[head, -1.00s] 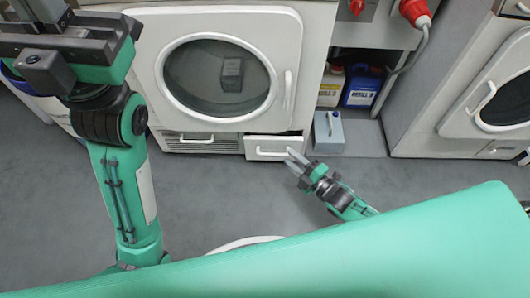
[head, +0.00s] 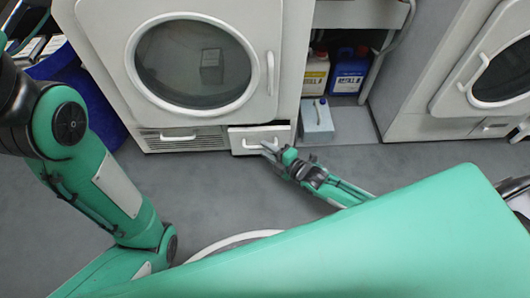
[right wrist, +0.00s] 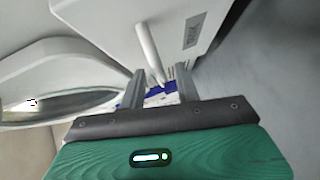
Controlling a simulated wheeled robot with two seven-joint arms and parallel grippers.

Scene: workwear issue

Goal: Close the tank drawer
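The tank drawer (head: 240,133) is the small white drawer at the lower right of the dryer front, with a white bar handle. Its front seems to stand a little out from the grille beside it. My right gripper (head: 268,149) is at the handle in the head view. In the right wrist view a white front with a label (right wrist: 193,30) and a bar handle (right wrist: 148,45) is close ahead. The right gripper's fingers (right wrist: 158,88) are apart, with the handle's near end between them in the picture; contact cannot be told. My left gripper is out of view.
The dryer (head: 285,60) has a round glass door above the drawer. A grey-blue container (head: 317,122) stands right of the drawer, with white (head: 315,75) and blue (head: 349,72) jugs behind. Another machine (head: 425,95) is at right. Grey floor (head: 225,190) lies clear in front.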

